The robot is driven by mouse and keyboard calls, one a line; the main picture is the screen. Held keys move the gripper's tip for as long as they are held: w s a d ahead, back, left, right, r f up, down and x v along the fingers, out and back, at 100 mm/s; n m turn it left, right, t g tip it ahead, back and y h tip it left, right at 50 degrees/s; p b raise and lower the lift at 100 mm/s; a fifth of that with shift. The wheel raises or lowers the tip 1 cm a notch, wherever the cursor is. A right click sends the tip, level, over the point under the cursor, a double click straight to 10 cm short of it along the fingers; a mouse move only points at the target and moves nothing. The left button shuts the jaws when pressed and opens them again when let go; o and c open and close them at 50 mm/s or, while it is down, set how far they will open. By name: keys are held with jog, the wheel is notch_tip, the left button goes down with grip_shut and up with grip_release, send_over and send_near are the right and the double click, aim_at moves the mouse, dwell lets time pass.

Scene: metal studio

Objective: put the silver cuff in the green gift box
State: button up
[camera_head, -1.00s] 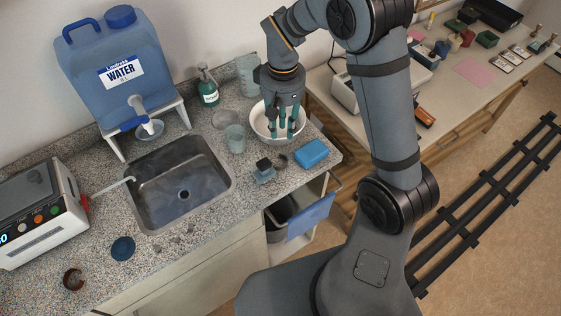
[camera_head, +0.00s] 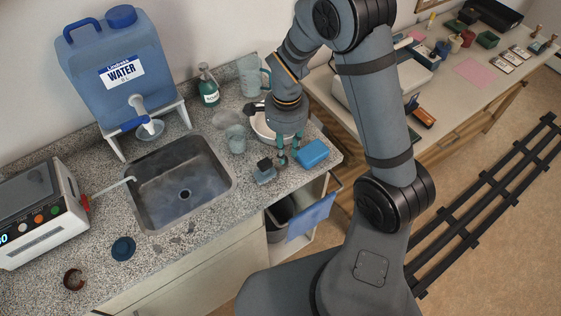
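A small dark grey ring that looks like the silver cuff (camera_head: 282,161) stands on the speckled counter, between a small blue-grey block and a bright blue sponge. My gripper (camera_head: 290,148) points down just over it, with its teal fingers apart. The left fingertip is close to the cuff and hides part of its upper side; I cannot tell whether they touch. A green box (camera_head: 487,40), which looks like the green gift box, sits on the side table at the upper right, far from my gripper.
The blue sponge (camera_head: 313,153) and blue-grey block (camera_head: 265,172) stand close beside the cuff. A white bowl (camera_head: 262,127) is behind my gripper. The sink (camera_head: 160,192) lies to the left. A reddish-brown ring (camera_head: 73,280) lies at the counter's front left.

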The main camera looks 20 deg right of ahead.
aim_at(284, 166)
jog(key=shift+a+f+p, duration=0.2)
jog(key=shift+f+p, duration=0.9)
jog(key=shift+f, duration=2.1)
jog(key=c, duration=0.4)
grip_shut()
